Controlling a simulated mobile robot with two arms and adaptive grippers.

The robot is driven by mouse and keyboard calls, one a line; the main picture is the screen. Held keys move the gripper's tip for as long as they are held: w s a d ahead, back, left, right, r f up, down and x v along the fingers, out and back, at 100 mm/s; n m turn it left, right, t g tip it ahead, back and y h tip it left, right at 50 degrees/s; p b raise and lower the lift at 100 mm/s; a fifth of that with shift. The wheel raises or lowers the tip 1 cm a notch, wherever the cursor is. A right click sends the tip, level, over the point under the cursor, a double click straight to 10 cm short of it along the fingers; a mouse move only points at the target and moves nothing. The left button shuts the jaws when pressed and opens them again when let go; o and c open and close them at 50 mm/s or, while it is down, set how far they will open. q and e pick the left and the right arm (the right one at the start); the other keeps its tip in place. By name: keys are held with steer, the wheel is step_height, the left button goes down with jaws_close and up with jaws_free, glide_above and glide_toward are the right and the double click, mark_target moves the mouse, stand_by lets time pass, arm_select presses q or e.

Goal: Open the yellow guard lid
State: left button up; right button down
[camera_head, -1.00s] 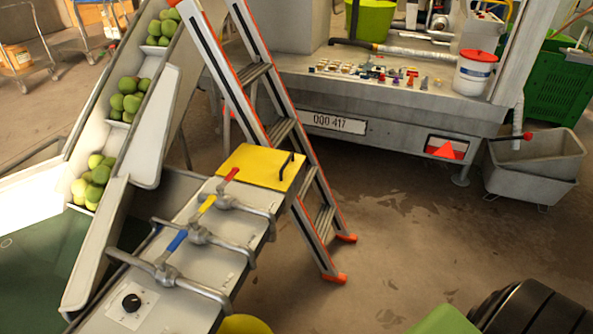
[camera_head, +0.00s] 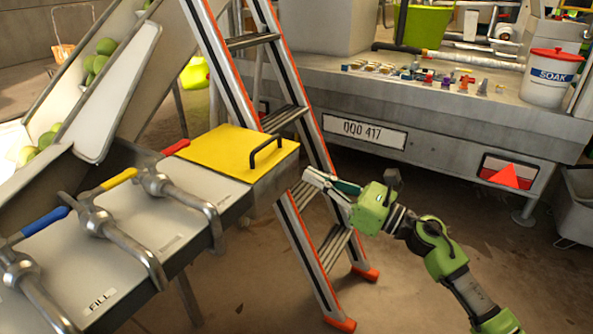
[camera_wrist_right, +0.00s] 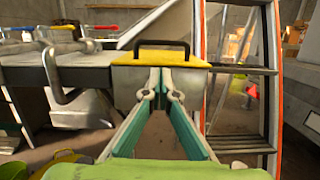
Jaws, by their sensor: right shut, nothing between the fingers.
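The yellow guard lid (camera_head: 222,153) lies flat and closed at the end of the grey control panel, with a black bar handle (camera_head: 266,150) on top. In the right wrist view the lid (camera_wrist_right: 128,73) shows edge-on with its handle (camera_wrist_right: 150,43) standing above it. My right gripper (camera_head: 308,181) is to the right of the lid and a little below its top, apart from the handle. Its fingers are together and empty; in the right wrist view the fingertips (camera_wrist_right: 161,72) point at the lid's front edge. My left gripper is in neither view.
A stepladder (camera_head: 290,210) stands just behind the lid. Pipes with blue, yellow and red valve levers (camera_head: 120,179) run across the panel to the left. A trailer with a number plate (camera_head: 368,132) and a white bucket (camera_head: 550,78) is behind. The floor at the right is open.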

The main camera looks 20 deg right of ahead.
mark_target(277, 162)
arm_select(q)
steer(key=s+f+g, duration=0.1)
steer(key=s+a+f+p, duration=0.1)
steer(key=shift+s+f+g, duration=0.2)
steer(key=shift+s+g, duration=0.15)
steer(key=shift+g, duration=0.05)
arm_select(e)
steer(key=x, duration=1)
steer(key=shift+s+a+r, duration=0.1)
steer(key=shift+a+r, duration=0.1)
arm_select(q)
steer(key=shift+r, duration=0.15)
